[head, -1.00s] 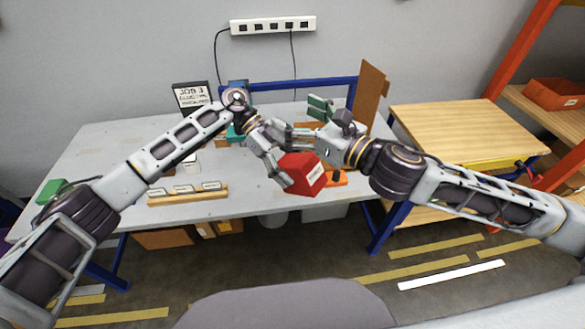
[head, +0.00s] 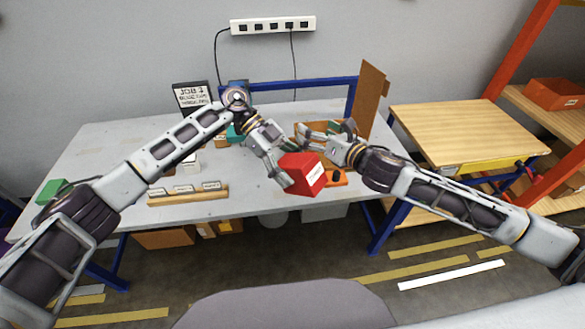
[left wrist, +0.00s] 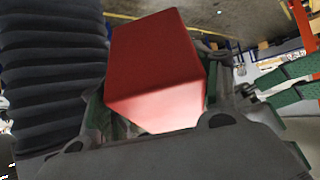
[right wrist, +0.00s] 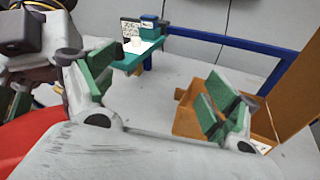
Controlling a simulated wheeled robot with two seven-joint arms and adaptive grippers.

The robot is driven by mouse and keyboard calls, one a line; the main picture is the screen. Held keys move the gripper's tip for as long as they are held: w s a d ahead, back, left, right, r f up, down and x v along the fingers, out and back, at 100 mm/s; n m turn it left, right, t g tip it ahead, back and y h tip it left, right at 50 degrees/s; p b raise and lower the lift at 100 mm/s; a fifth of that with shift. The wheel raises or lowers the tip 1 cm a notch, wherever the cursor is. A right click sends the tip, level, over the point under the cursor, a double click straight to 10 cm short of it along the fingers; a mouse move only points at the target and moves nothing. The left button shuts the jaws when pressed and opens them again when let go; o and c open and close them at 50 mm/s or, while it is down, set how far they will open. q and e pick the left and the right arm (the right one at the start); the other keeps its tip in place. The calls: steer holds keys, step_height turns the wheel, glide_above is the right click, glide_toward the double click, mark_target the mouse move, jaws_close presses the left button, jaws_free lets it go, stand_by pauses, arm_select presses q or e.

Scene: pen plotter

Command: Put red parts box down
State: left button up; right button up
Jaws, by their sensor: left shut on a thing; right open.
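The red parts box (head: 303,174) has a white label on its side and is tilted, near the front right of the grey workbench. My left gripper (head: 284,174) is shut on it; in the left wrist view the red box (left wrist: 155,65) fills the space between the fingers. I cannot tell whether the box touches the bench. My right gripper (head: 322,136) is open and empty, just behind and right of the box. In the right wrist view its green-padded fingers (right wrist: 155,105) are spread, with part of the red box (right wrist: 30,135) at the left edge.
An open brown box (right wrist: 190,120) and an upright brown panel (head: 371,98) stand at the back right of the bench (head: 100,160). A wooden label rack (head: 188,195) lies at the front. An orange item (head: 337,177) sits just right of the red box. The bench's left part is mostly clear.

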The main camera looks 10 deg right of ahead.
steer(key=s+d+f+m+g+h, duration=0.2)
steer(key=s+d+f+m, duration=0.45)
steer(key=f, duration=1.15)
steer(key=s+d+f+m+g+h, duration=0.3)
steer(key=f+m, duration=0.6)
steer(key=f, duration=1)
steer(key=s+d+f+m+g+h, duration=0.1)
steer(key=s+d+f+m, duration=0.4)
steer(key=f, duration=1.3)
steer(key=s+d+f+m+g+h, duration=0.1)
steer(key=s+d+f+m+g, duration=0.2)
steer(key=s+f+m, duration=0.9)
steer(key=s+a+f+m+g, duration=0.1)
steer(key=s+f, duration=0.2)
steer(key=s, duration=0.5)
steer(key=s+a+f+m+g, duration=0.1)
steer(key=s+a+f, duration=0.1)
steer(key=s, duration=0.6)
steer(key=s+a+f+m+g, duration=0.1)
steer(key=s+a+f+g, duration=0.1)
steer(key=s, duration=0.6)
steer(key=shift+s+f+h, duration=0.3)
steer(key=shift+s+f, duration=0.05)
steer(key=shift+f, duration=0.5)
steer(key=shift+m, duration=0.25)
